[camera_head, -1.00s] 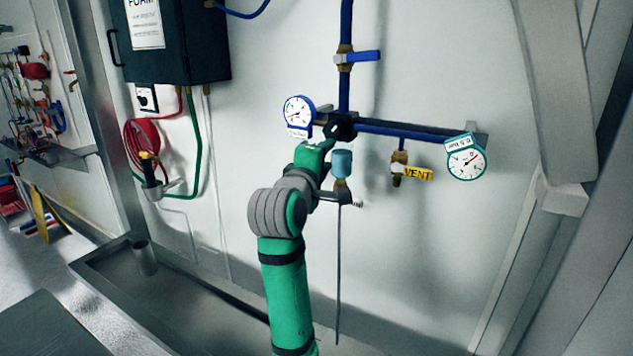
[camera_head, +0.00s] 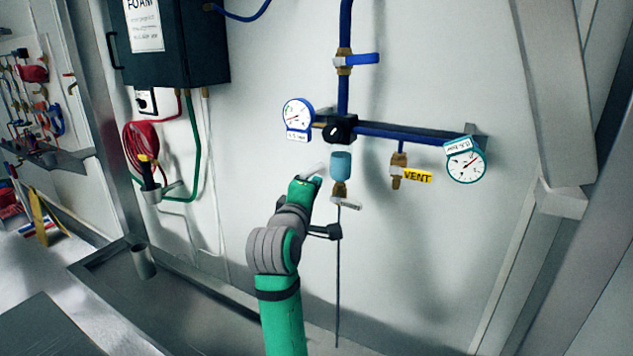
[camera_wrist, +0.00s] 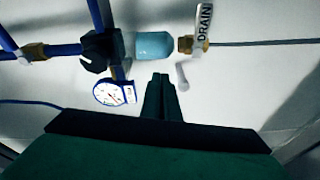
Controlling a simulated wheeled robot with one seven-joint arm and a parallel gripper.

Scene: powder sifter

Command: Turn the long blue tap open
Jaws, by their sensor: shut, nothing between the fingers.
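The long blue tap (camera_head: 362,59) is a flat blue lever on a brass valve body in the vertical blue pipe. It points right, across the pipe. The same pipe's brass fitting (camera_wrist: 32,52) shows at the left of the wrist view, with a blue strip beside it. My gripper (camera_head: 316,181) is well below the tap, left of the light-blue bowl under the regulator. In the wrist view its dark green fingers (camera_wrist: 160,78) are together with nothing between them, and they appear just beside the light-blue bowl (camera_wrist: 155,46).
A black regulator knob (camera_head: 341,129) and a left gauge (camera_head: 297,114) sit above my gripper. A VENT valve (camera_head: 398,171) and a right gauge (camera_head: 464,160) are to the right. A drain valve (camera_wrist: 186,45) adjoins the bowl. Wall around the tap is clear.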

